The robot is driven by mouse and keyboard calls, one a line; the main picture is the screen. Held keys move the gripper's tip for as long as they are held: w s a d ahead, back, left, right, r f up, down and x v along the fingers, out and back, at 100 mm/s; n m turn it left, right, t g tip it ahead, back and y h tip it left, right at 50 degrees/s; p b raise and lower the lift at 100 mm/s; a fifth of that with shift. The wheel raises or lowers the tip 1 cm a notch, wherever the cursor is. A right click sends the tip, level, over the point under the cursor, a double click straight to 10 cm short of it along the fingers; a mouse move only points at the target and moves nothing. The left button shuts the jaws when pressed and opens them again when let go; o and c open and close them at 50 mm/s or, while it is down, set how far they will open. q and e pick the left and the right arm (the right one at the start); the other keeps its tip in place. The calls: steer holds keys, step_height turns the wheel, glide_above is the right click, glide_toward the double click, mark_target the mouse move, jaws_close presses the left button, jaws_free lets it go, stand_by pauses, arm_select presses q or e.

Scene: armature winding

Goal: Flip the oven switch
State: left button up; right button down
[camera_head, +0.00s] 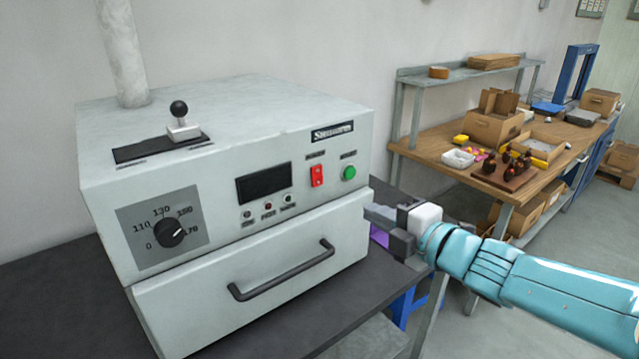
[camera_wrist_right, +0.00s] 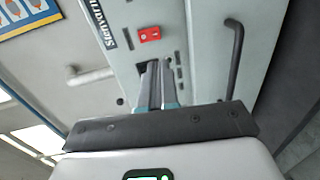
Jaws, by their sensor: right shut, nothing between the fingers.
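The oven (camera_head: 230,130) is a pale grey box on a dark table, with a front panel. Its red rocker switch (camera_head: 316,176) sits on the panel between the dark display and a green button (camera_head: 349,173). My right gripper (camera_head: 370,213) is shut and empty, at the right of the oven front, below and right of the switch. In the right wrist view the red switch (camera_wrist_right: 149,34) lies just beyond the shut fingertips (camera_wrist_right: 158,66), apart from them in the picture. The green button cannot be made out there. My left gripper is not in view.
The oven has a dial (camera_head: 169,232), a dark drawer handle (camera_head: 283,270) and a lever (camera_head: 180,120) on top. A pipe (camera_head: 123,50) rises at the back left. A wooden workbench (camera_head: 440,150) with boxes stands at the right. Dark tabletop (camera_head: 45,300) is bare at the left.

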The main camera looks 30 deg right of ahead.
glide_toward(319, 184)
steer(key=w, duration=0.6)
steer(key=shift+w+a+f+p, duration=0.3)
steer(key=shift+w+f+p, duration=0.05)
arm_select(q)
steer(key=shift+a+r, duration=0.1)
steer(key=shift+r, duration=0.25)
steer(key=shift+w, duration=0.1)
arm_select(e)
steer(key=shift+w+t+b, duration=0.2)
steer(key=shift+t+b, duration=0.1)
steer(key=shift+b, duration=0.85)
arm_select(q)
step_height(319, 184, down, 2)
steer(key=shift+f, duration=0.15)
arm_select(e)
steer(key=shift+f, duration=0.1)
